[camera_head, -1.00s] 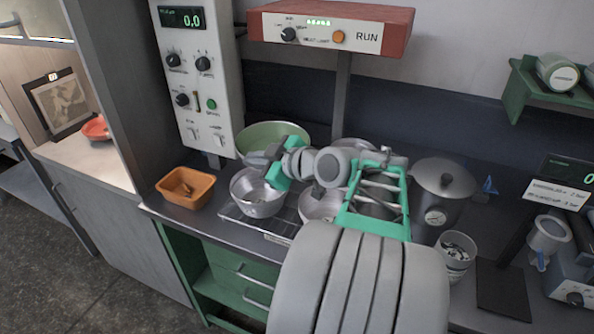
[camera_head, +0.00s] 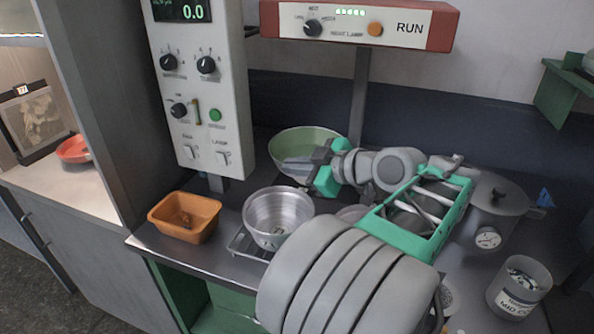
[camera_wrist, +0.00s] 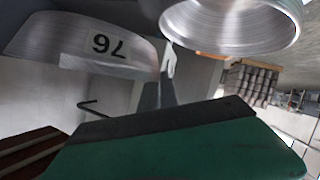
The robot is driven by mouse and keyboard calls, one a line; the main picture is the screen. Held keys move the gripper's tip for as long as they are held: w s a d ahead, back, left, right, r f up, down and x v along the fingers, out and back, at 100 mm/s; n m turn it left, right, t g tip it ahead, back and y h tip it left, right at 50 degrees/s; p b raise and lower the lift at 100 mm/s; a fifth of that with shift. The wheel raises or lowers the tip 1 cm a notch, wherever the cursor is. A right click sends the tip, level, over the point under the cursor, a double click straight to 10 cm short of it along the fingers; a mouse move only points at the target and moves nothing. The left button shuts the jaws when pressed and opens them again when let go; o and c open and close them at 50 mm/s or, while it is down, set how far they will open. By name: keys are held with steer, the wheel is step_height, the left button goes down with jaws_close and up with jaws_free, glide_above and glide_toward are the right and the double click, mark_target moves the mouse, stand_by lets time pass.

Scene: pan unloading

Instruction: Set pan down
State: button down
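A silver pan (camera_head: 278,218) with small bits in it sits upright at the left end of a wire rack (camera_head: 243,244) in the head view. My gripper (camera_head: 310,172) is behind and to the right of this pan, apart from it, in front of the green bowl. A second silver pan (camera_head: 352,213) is mostly hidden by my arm. In the wrist view, a metal pan (camera_wrist: 30,35) labelled 76 and another pan's rim (camera_wrist: 235,45) show close to my gripper's fingers. The finger gap is not clear in either view.
An orange tray (camera_head: 185,217) with small bits stands left of the rack. A green bowl (camera_head: 310,134) is behind my gripper. A lidded pot (camera_head: 497,195) and a labelled cup (camera_head: 520,287) are at right. A control panel (camera_head: 197,80) rises behind the tray.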

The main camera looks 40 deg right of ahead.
steer(key=w+d+f, duration=0.1)
steer(key=d, duration=0.1)
steer(key=w+d+f+p, duration=0.1)
steer(key=w+d, duration=0.1)
steer(key=w+d+f, duration=0.1)
steer(key=w+d, duration=0.1)
steer(key=shift+w+d+f, duration=0.1)
steer(key=shift+d+f, duration=0.05)
steer(key=shift+f, duration=0.05)
steer(key=w+d+f, duration=0.1)
steer(key=f, duration=0.1)
steer(key=w+d+f, duration=0.1)
steer(key=d+f, duration=0.1)
steer(key=w+d+f+p, duration=0.1)
steer(key=f, duration=0.1)
steer(key=shift+w+d+f, duration=0.2)
steer(key=shift+w, duration=0.05)
step_height(320, 180, down, 2)
steer(key=shift+f+p, duration=0.25)
steer(key=shift+p, duration=0.15)
steer(key=shift+f, duration=0.4)
steer(key=c, duration=1.6)
jaws_free()
steer(key=shift+r, duration=0.1)
steer(key=shift+s+r, duration=0.1)
steer(key=shift+s, duration=0.1)
steer(key=b+v, duration=0.1)
steer(key=v, duration=0.6)
steer(key=shift+s, duration=0.15)
